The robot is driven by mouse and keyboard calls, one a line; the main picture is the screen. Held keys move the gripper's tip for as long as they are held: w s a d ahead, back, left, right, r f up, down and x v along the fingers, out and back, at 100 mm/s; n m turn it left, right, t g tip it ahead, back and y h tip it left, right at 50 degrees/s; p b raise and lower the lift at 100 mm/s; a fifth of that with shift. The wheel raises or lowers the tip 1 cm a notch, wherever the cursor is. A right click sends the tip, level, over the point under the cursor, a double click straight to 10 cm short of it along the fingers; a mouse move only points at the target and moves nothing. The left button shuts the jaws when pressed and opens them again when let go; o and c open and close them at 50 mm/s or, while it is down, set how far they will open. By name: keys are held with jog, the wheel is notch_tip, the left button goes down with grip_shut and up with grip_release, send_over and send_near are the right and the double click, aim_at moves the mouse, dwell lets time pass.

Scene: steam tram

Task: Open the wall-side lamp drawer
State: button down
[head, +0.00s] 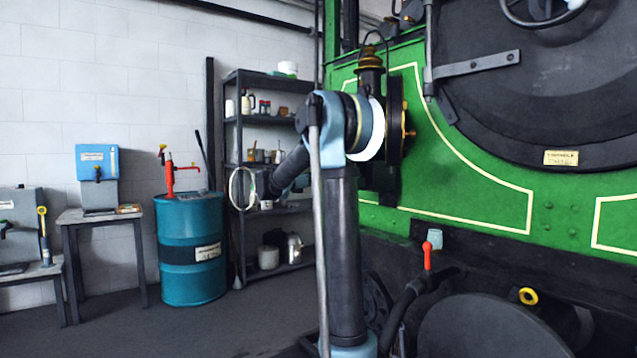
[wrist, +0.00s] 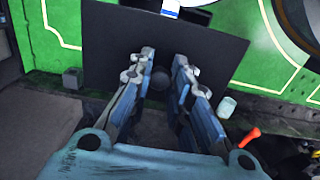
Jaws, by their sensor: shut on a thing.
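In the head view the wall-side lamp (head: 370,62) stands at the left end of the green front, with a brass top and a wire handle. My arm hides much of its lower part. In the wrist view a dark flat panel (wrist: 112,50) faces me, with a dark round knob (wrist: 154,84) low on it. My gripper (wrist: 164,62) has its fingers on both sides of the knob and is shut on it. I cannot tell how far the drawer is pulled out. My gripper does not show clearly in the head view.
A red-handled lever (head: 427,256) and a pale cup (head: 435,238) are below the green front, right of my arm. A dark shelf (head: 240,150), a teal drum (head: 190,250) and a small table (head: 95,215) stand along the wall. The floor (head: 130,325) at left is clear.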

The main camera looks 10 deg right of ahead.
jog(key=c, duration=1.5)
grip_release()
jog(key=shift+o, duration=0.2)
jog(key=v, duration=1.2)
